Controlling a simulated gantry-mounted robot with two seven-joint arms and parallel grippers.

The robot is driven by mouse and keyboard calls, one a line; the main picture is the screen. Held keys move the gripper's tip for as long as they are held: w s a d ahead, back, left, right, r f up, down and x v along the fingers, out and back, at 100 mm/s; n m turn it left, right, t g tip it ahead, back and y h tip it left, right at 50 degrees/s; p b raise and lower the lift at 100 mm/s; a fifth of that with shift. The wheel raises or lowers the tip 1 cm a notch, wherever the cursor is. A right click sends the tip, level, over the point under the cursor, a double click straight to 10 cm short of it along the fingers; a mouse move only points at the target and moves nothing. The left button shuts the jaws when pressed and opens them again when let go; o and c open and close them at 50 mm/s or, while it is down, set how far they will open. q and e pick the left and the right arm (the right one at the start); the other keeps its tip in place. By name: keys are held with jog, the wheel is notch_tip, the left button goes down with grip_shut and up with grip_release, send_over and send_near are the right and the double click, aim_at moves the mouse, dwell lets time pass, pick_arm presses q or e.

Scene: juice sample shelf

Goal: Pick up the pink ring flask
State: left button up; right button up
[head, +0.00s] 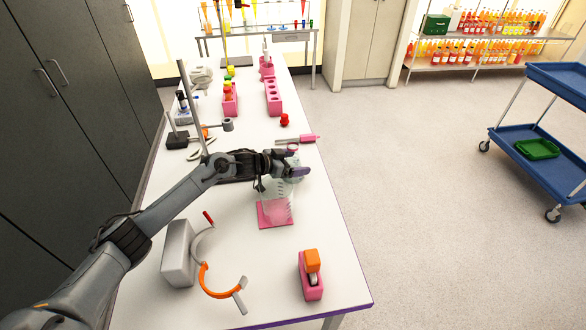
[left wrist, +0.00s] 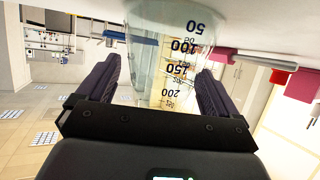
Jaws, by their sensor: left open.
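A pink ring (head: 292,147) shows just behind my gripper, apparently at the flask's top. My left gripper (head: 297,163) is open at the upper part of the flask and hides some of it. In the left wrist view the picture is upside down, and the graduated flask (left wrist: 170,45) stands between the spread fingers of the left gripper (left wrist: 165,85). I cannot tell whether either finger touches the glass. My right gripper is not in view.
A pink and orange dispenser (head: 311,275) and a grey block (head: 178,253) with an orange curved tool (head: 212,291) are nearer. Pink racks (head: 273,97), a red cap (head: 284,120) and a metal stand (head: 177,139) are farther back.

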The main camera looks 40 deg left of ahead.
pick_arm(q)
jog(key=shift+w+d+f, duration=0.15)
jog(key=shift+w+f, duration=0.05)
jog(key=shift+w, duration=0.35)
jog(key=c, duration=1.2)
jog(key=shift+c, duration=0.4)
jog(key=shift+r, duration=0.3)
